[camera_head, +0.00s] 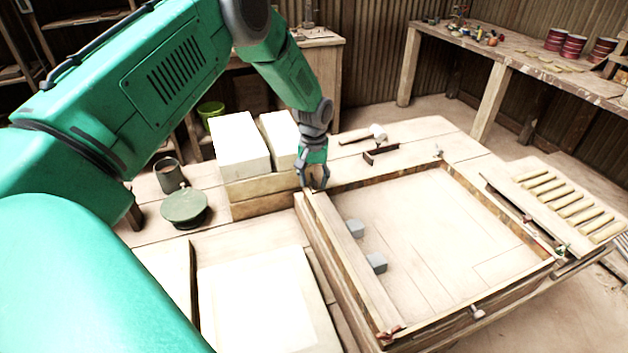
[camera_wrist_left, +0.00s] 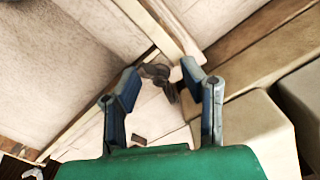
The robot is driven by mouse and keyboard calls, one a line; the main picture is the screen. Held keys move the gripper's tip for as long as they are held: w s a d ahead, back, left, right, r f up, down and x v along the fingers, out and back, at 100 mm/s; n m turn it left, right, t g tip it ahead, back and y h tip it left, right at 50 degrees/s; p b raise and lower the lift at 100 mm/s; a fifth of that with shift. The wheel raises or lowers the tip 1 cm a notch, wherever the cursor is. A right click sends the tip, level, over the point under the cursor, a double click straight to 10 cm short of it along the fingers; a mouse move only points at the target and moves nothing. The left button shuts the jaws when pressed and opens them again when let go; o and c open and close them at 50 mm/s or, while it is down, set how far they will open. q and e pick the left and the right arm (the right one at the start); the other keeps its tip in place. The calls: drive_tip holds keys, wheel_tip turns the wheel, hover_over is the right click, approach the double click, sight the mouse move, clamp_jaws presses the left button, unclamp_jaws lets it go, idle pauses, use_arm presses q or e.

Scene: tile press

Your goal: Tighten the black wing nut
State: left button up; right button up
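My left gripper (camera_head: 313,182) points down at the back left corner of the wooden press frame (camera_head: 467,190). In the left wrist view its two blue-grey fingers (camera_wrist_left: 161,72) are spread apart. The black wing nut (camera_wrist_left: 158,74) shows as a dark, lobed piece near the frame's corner, between the fingertips in the picture. The fingers do not look closed on it, and I cannot tell how far below the tips it is. In the head view the gripper hides this nut. My right gripper is not in view.
Two pale blocks (camera_head: 240,147) stand close left of the gripper. Two small grey blocks (camera_head: 376,262) lie inside the frame by its left rail. A lidded green pot (camera_head: 184,207) stands left. A white-headed mallet (camera_head: 378,132) lies behind the frame. A reddish fastener (camera_head: 391,332) sits at the front corner.

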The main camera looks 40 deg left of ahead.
sight(314, 181)
use_arm(q)
drive_tip(key=shift+r, duration=0.3)
wheel_tip(314, 181, up, 11)
idle(0.4)
drive_tip(key=shift+w+r, duration=0.1)
